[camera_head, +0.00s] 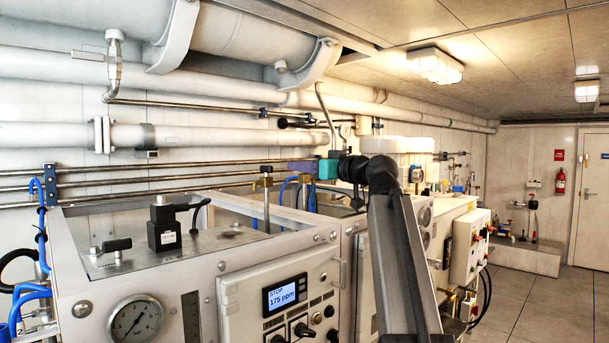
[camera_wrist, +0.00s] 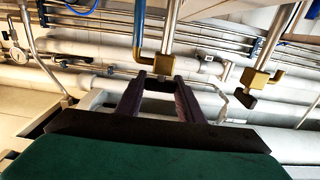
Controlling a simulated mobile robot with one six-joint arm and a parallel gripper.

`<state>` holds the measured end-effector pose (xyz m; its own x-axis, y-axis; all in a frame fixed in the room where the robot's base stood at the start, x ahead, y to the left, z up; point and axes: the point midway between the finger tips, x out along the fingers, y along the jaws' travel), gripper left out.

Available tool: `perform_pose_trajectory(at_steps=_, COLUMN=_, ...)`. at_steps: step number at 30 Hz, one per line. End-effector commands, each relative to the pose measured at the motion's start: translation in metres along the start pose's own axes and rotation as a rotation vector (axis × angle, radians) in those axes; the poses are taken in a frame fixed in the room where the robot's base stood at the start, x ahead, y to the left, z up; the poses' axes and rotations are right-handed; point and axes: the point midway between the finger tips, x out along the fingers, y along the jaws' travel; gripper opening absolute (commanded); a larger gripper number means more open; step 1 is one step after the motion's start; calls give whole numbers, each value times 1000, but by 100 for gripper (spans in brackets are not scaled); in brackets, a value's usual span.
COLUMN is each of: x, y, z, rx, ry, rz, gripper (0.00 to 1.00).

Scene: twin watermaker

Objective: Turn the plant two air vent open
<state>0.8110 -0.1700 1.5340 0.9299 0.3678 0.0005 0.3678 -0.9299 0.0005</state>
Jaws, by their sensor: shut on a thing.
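My gripper (camera_head: 293,167) reaches away past the near cabinet in the head view. In the wrist view, my gripper's two dark fingers (camera_wrist: 160,78) are shut on the dark handle of a brass valve (camera_wrist: 164,64) on a steel pipe. This looks like the plant two air vent, but no label is readable. In the head view that valve is mostly hidden behind my gripper; a blue hose runs below. A second brass valve with a dark handle (camera_wrist: 255,78) stands apart to the right in the wrist view; it seems the same valve as the left one in the head view (camera_head: 266,182).
The near cabinet has a pressure gauge (camera_head: 135,319) and a control panel display (camera_head: 285,294) reading STOP, 175 ppm. Thick white pipes (camera_head: 220,137) and thin steel pipes run along the wall behind. Open floor (camera_head: 535,300) lies to the right.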

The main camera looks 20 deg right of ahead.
Motion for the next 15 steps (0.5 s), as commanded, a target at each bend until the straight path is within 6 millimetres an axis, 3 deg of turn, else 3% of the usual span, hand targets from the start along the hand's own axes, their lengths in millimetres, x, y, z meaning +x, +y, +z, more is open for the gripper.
perform_pose_trajectory(at_steps=15, x=0, y=0, z=0, rx=1, ry=0, rz=-29, gripper=12)
